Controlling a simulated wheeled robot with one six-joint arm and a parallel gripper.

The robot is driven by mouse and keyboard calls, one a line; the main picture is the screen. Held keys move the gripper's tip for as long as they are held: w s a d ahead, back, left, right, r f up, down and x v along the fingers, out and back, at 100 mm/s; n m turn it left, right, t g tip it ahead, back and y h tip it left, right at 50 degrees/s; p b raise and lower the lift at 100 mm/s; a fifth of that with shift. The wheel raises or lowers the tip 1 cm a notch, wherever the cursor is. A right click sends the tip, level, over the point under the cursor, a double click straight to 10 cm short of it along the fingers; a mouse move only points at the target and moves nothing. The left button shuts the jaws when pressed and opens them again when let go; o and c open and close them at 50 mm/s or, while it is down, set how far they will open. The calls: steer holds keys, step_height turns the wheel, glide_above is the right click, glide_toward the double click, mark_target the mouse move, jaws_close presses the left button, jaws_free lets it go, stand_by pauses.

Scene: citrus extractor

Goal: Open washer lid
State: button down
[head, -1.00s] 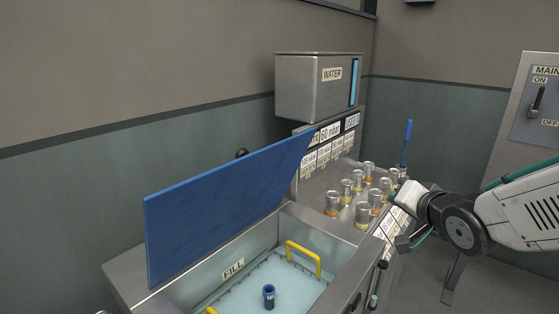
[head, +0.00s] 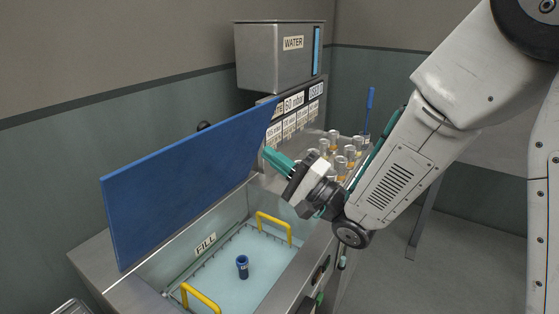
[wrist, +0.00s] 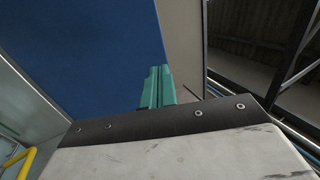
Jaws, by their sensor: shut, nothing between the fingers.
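The washer lid (head: 185,185) is a flat blue panel standing raised and tilted over the back of the metal washer (head: 95,252). The tub below is uncovered and shows pale blue liquid. In the wrist view the lid (wrist: 85,50) fills the upper left. My gripper (head: 271,156) has teal fingers and is at the lid's right edge in the head view. In the wrist view my gripper (wrist: 157,84) is shut and empty, its fingers overlapping the lid's edge. I cannot tell whether they touch it.
Yellow handles (head: 274,228) and a dark blue cup (head: 242,266) are in the tub. Several glass jars (head: 335,139) stand on the counter behind my arm. A metal water box (head: 279,56) is above. Open floor lies right of the washer.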

mark_target(229, 123)
steer(key=x, duration=0.9)
steer(key=shift+w+a+r, duration=0.1)
steer(key=shift+w+a, duration=0.05)
steer(key=shift+a, duration=0.1)
steer(key=shift+a+r, duration=0.1)
